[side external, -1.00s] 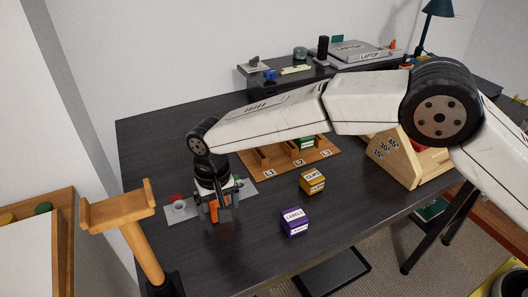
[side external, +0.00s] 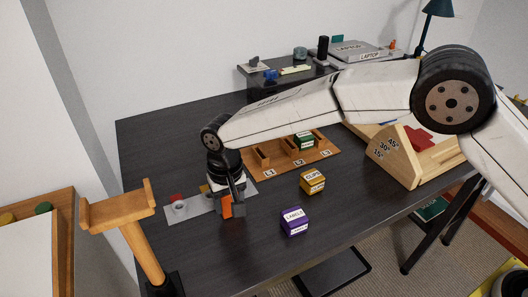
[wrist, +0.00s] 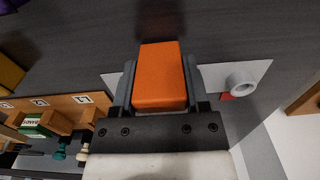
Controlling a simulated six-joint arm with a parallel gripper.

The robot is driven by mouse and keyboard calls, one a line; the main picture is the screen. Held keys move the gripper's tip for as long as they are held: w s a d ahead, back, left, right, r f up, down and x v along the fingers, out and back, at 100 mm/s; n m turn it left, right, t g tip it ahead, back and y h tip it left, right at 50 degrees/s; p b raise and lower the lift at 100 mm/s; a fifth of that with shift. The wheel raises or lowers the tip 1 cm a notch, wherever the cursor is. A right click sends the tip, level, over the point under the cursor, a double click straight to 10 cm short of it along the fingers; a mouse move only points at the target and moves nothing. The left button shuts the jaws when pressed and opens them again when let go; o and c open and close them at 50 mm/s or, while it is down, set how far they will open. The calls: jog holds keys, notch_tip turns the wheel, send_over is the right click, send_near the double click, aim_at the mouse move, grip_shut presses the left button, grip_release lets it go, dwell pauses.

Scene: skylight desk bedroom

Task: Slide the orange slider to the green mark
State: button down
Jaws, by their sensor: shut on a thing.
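My gripper (side external: 232,208) points down and is shut on the slider. In the wrist view the orange block (wrist: 160,75) sits between both fingers. A red mark (side external: 176,197) lies near the plate's left end, and a yellow patch (side external: 204,188) shows just left of my gripper. The green mark cannot be made out now; my gripper covers part of the plate's right side.
A purple labels box (side external: 294,221) and a yellow clips box (side external: 312,181) stand to the right. A wooden slotted board (side external: 262,168) lies behind. A wooden stand (side external: 118,206) rises at the left front. A round fitting (wrist: 240,84) sits on the plate's end.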

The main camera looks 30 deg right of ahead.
jog(key=shift+d, duration=2.75)
jog(key=shift+c, duration=0.4)
grip_release()
jog(key=shift+d, duration=0.1)
jog(key=shift+r, duration=0.15)
jog(key=shift+r, duration=0.25)
notch_tip(320, 180, up, 7)
